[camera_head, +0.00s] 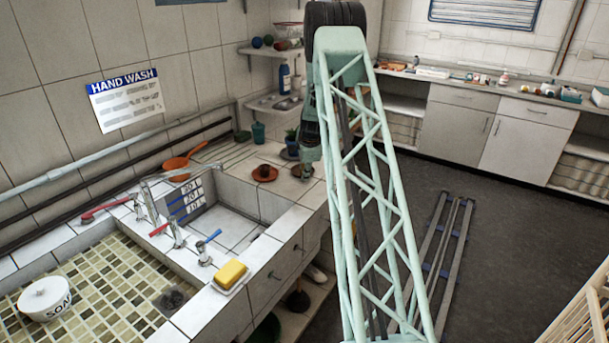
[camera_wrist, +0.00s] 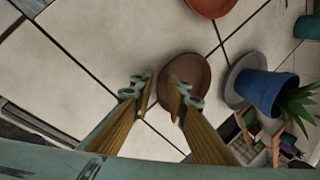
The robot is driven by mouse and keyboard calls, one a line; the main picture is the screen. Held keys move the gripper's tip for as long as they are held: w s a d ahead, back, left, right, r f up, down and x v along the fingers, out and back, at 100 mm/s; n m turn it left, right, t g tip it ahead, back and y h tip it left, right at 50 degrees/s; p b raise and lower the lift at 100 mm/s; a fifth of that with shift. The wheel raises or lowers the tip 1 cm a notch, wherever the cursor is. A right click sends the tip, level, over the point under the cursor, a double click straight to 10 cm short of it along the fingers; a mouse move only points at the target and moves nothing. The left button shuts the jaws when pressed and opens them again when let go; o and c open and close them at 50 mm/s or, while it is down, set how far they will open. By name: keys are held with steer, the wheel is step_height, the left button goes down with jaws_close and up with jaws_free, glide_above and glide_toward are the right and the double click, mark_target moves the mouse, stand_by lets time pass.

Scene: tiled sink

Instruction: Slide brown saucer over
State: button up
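The brown saucer (camera_wrist: 192,68) lies flat on the white tiles, just beyond my fingertips in the wrist view. In the head view the brown saucer (camera_head: 304,171) is at the far end of the tiled counter, partly hidden by my arm. My gripper (camera_wrist: 162,86) is open and points down at the saucer's near left rim. One finger is by the rim's left side and the other overlaps the saucer in the picture. I cannot tell whether either finger touches it. Nothing is held between the fingers.
A blue pot with a spiky plant (camera_wrist: 265,93) stands on a grey saucer (camera_wrist: 234,88) close right of the brown saucer. An orange-red saucer (camera_wrist: 210,5) lies beyond it. Bare tiles (camera_wrist: 95,60) are at left. The sink (camera_head: 225,228) is nearer the head camera.

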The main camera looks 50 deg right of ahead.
steer(key=shift+o, duration=0.3)
steer(key=shift+r, duration=0.1)
steer(key=v, duration=1.1)
steer(key=shift+s+r, duration=0.15)
steer(key=shift+r, duration=0.2)
steer(key=shift+a, duration=0.15)
stand_by(0.3)
steer(key=shift+r, duration=0.15)
